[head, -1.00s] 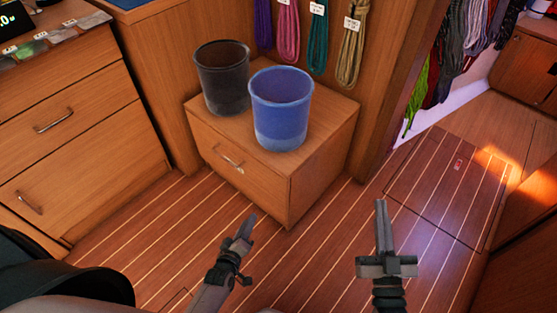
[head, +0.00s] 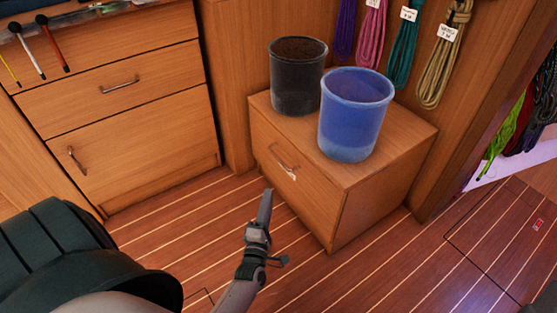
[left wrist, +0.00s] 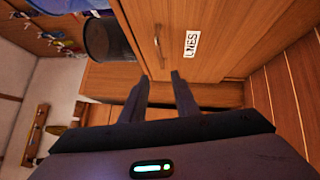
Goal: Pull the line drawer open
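The line drawer (head: 300,190) is the front of a low wooden box and looks flush shut. Its metal handle (head: 284,163) has a small white tag beside it. In the left wrist view, the drawer front (left wrist: 205,65) carries a label reading LINES, next to the handle (left wrist: 157,47). My left gripper (head: 266,192) is just short of the handle, apart from it. In the left wrist view its two fingers (left wrist: 160,77) stand apart, empty, with the handle beyond the gap. My right gripper is out of view.
A black bin (head: 298,80) and a blue bin (head: 352,115) stand on the box top (head: 405,140). A cabinet (head: 120,120) with handles stands to the left. Coiled lines (head: 404,50) hang on the wall behind. The striped floor (head: 190,235) before the box is clear.

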